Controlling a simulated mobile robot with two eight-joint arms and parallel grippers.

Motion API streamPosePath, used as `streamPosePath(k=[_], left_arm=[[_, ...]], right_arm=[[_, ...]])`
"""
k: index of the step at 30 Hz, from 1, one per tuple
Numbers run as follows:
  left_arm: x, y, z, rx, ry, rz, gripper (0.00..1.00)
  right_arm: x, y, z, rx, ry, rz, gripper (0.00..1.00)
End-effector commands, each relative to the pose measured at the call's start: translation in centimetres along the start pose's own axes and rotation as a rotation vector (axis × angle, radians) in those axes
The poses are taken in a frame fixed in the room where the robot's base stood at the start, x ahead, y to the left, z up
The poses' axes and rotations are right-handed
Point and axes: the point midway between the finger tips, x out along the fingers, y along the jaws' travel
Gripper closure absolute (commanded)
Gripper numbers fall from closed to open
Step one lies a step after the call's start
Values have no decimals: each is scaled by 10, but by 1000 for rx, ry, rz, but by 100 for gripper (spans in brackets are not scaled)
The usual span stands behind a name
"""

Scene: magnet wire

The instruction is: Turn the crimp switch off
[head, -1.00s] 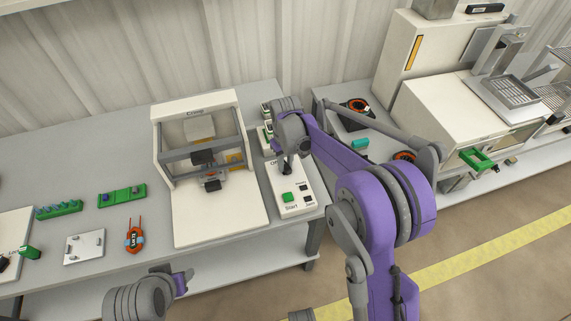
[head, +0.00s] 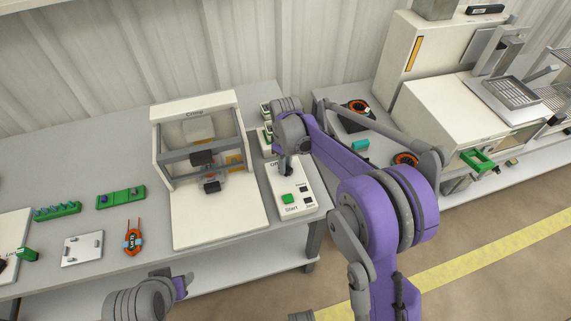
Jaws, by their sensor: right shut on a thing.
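The white crimp control box (head: 296,204) stands on the table to the right of the crimp machine (head: 206,165). It has a green Start button (head: 287,199), small dark buttons beside it and a partly covered "Off" label near its top. My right gripper (head: 287,172) points down onto the upper part of the box, by that label. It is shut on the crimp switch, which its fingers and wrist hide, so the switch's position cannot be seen. My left gripper (head: 178,283) is at the bottom edge, away from the box; its fingers do not show clearly.
Green-and-white items (head: 266,135) stand behind the control box. A second bench with a large white machine (head: 440,125) is at right.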

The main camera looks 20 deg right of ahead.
Motion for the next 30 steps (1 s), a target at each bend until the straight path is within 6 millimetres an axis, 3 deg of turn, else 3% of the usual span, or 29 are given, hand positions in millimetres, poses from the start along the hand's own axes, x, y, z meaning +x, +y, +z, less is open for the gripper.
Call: streamPosePath(k=[5,6,10,22,30], left_arm=[[0,0,0,0,0,0,50],[0,0,0,0,0,0,50],[0,0,0,0,0,0,50],[-1,0,0,0,0,0,50],[-4,0,-3,0,2,0,50]], right_arm=[[0,0,0,-1,0,1,100],[0,0,0,-1,0,1,68],[0,0,0,0,0,1,45],[-9,0,0,0,0,0,45],[-60,0,0,0,0,0,45]])
